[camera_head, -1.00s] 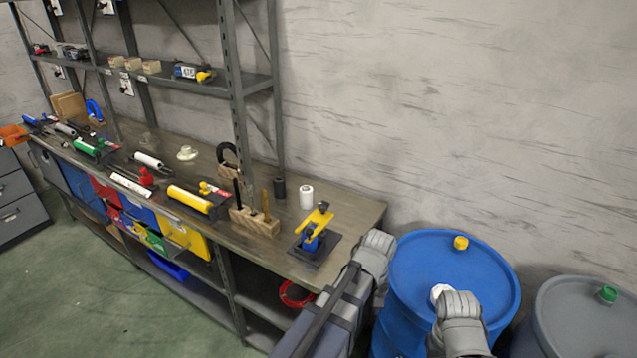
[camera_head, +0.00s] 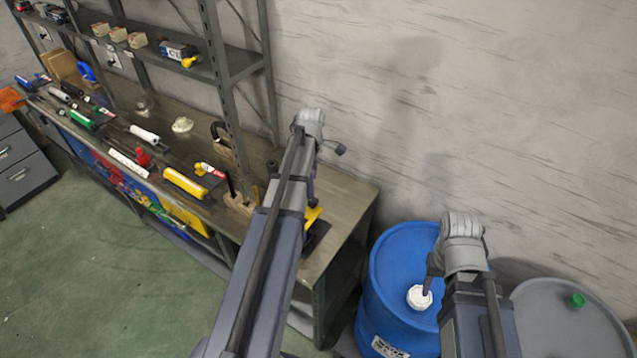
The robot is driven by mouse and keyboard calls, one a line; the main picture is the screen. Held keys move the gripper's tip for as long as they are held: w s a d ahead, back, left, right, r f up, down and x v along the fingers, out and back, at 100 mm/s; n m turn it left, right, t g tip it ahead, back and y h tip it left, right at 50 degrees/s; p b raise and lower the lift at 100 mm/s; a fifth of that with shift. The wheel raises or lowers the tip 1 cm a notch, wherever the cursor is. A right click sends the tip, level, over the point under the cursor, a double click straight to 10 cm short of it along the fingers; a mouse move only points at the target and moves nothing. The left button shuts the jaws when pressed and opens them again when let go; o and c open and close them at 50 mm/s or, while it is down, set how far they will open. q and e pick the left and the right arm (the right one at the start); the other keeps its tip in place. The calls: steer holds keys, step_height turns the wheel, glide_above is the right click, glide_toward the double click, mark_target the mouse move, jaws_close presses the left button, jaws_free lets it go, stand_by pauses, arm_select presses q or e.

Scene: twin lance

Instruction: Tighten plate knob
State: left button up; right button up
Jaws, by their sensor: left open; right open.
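My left arm reaches up across the bench, and its gripper (camera_head: 336,148) is open and empty, raised in front of the wall beyond the bench edge. A yellow part (camera_head: 313,215) of the yellow-and-blue device on its dark plate (camera_head: 318,232) shows just right of my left forearm; the rest, with any knob, is hidden behind that arm. My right gripper (camera_head: 433,278) is open over the blue drum (camera_head: 390,262). Its dark finger is close to the drum's white cap (camera_head: 419,298); I cannot tell whether they touch.
The workbench (camera_head: 348,195) carries a wooden block with tools (camera_head: 239,204), a yellow cylinder (camera_head: 185,183) and several tools to the left. A shelf upright (camera_head: 222,85) stands behind it. A grey drum (camera_head: 555,325) with a green cap (camera_head: 577,300) is at the right.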

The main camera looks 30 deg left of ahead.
mark_target(312, 200)
arm_select(q)
steer(key=shift+w+f, duration=0.1)
step_height(312, 200, down, 8)
steer(key=b, duration=0.8)
steer(key=shift+r, duration=0.2)
jaws_close()
stand_by(0.4)
